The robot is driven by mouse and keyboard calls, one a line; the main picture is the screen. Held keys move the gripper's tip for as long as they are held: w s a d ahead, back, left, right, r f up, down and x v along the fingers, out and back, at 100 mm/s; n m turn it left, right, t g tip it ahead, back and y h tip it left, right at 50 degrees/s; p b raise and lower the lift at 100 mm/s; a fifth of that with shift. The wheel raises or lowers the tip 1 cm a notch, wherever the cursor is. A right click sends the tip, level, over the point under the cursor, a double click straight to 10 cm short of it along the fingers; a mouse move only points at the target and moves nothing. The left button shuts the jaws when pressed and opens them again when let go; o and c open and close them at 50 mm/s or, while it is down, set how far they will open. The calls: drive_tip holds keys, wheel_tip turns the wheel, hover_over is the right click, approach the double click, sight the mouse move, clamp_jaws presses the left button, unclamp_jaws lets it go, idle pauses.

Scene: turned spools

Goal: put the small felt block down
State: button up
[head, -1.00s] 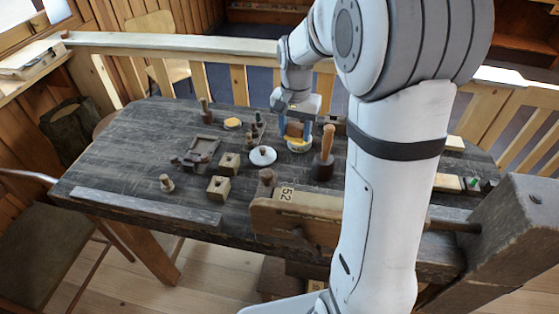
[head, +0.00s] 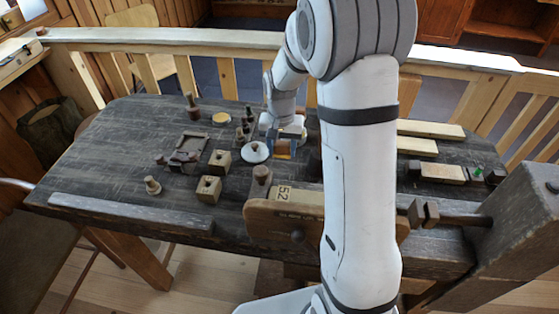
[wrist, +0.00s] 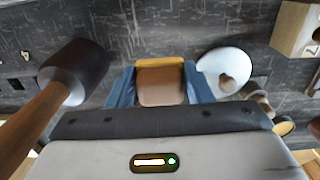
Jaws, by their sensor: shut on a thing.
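My gripper (wrist: 160,92) has blue fingers on both sides of the small felt block (wrist: 160,86) in the wrist view and is shut on it. The block shows a brown face there. An orange-yellow strip shows along its far edge; I cannot tell whether it belongs to the block or to something beyond. In the head view my gripper (head: 283,148) is low over the bench (head: 120,140), just right of a white disc with a knob (head: 255,152). Something orange-yellow shows between the fingers. Whether the block touches anything beneath is hidden.
In the wrist view a dark-headed mallet (wrist: 75,72) stands close left, and the white knobbed disc (wrist: 224,72) close right. Wooden blocks (head: 219,161), a dark tray (head: 191,148) and a vice jaw (head: 290,221) surround the spot. The bench's left part has bare room.

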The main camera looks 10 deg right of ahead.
sight(282, 167)
drive_tip(key=shift+f, duration=2.5)
drive_tip(key=o, duration=0.9)
wheel_tip(282, 167, up, 12)
drive_tip(key=shift+a+r, duration=0.1)
drive_tip(key=s+r+n+t, duration=0.1)
drive_tip(key=s+r, duration=0.1)
drive_tip(key=s, duration=0.5)
drive_tip(key=s+r+n, duration=0.2)
drive_tip(key=s, duration=0.6)
drive_tip(key=s+r+n+t, duration=0.1)
drive_tip(key=s+r, duration=0.1)
drive_tip(key=s, duration=0.5)
drive_tip(key=shift+s+r+t, duration=0.2)
drive_tip(key=shift+r+t, duration=0.05)
drive_tip(key=shift+t, duration=0.05)
